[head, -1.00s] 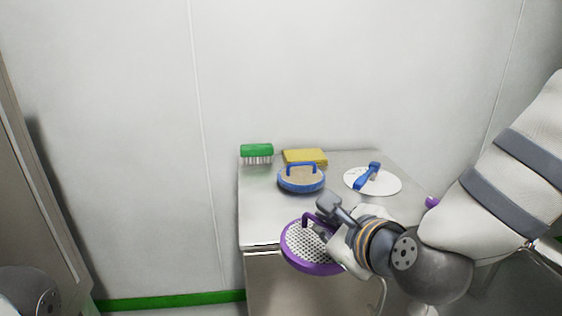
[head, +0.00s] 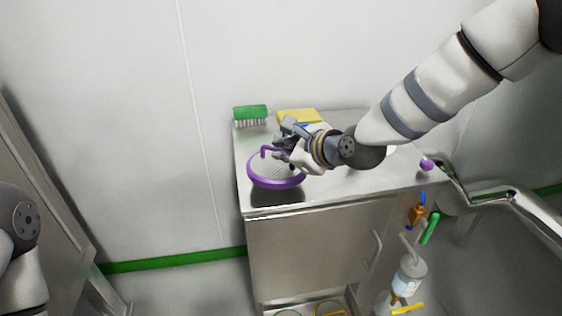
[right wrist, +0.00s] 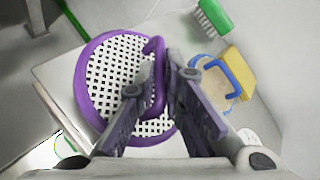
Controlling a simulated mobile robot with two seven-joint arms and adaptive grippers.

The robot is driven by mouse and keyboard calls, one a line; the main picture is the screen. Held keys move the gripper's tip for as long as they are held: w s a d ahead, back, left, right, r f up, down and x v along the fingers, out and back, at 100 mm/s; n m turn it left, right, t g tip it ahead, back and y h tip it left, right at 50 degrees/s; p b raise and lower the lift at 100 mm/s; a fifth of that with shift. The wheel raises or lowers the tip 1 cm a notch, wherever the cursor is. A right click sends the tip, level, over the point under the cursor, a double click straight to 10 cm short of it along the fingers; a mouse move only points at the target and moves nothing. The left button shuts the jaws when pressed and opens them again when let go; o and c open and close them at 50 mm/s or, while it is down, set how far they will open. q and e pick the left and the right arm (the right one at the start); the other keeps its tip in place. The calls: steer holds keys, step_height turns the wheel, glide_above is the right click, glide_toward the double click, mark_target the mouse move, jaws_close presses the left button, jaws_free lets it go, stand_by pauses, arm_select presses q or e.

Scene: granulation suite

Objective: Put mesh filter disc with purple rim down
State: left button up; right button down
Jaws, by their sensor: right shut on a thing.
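The mesh filter disc with purple rim (head: 275,182) is in my right gripper (head: 277,150), above the front left part of the steel cabinet top (head: 340,187). A dark shadow lies below it on the steel, so it looks a little raised. In the right wrist view the disc (right wrist: 95,85) shows its white perforated mesh, and my right gripper (right wrist: 158,88) is shut on its purple handle. My left gripper is not in view; only part of my left arm shows at the left edge.
A green brush (head: 250,112) and a yellow sponge (head: 297,115) lie at the back of the top. The blue-rimmed disc (right wrist: 238,80) shows behind my gripper in the right wrist view. A purple knob (head: 427,164) is at the right. The front left corner is clear.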

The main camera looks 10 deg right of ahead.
mark_target(278, 163)
steer(key=f, duration=0.3)
steer(key=shift+w+a+f, duration=0.1)
steer(key=shift+w+f, duration=0.25)
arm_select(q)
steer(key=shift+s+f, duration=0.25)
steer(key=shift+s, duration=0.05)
arm_select(e)
steer(key=shift+r, duration=0.15)
steer(key=c, duration=2.1)
jaws_free()
steer(key=o, duration=0.4)
